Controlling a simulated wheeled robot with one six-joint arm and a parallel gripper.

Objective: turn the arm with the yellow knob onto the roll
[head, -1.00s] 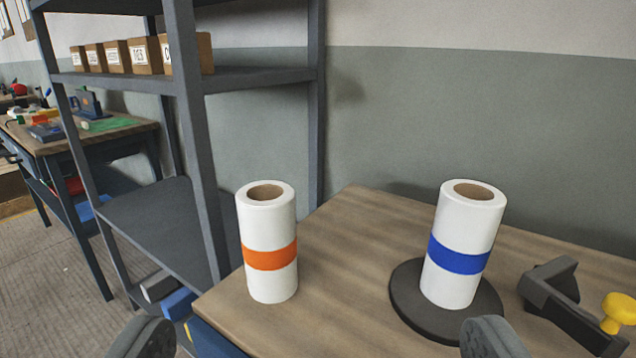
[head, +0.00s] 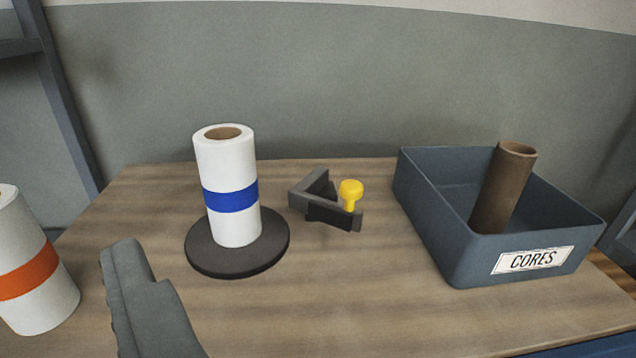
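The white roll with a blue band (head: 230,200) stands upright on a dark round base (head: 262,262), left of centre. To its right, apart from it, is a dark grey angled arm (head: 330,212) with a yellow knob (head: 350,190) at its right end. The arm's knob end points away from the roll. My gripper (head: 140,295) shows as a grey finger shape at the lower left, in front of the roll's base. A second, separate finger cannot be made out. Nothing is seen held.
A white roll with an orange band (head: 28,270) stands at the left edge, partly cut off. A blue-grey bin labelled CORES (head: 440,225) is at the right, with a brown tube (head: 503,190) in it. The table front (head: 340,310) is clear. A wall stands behind.

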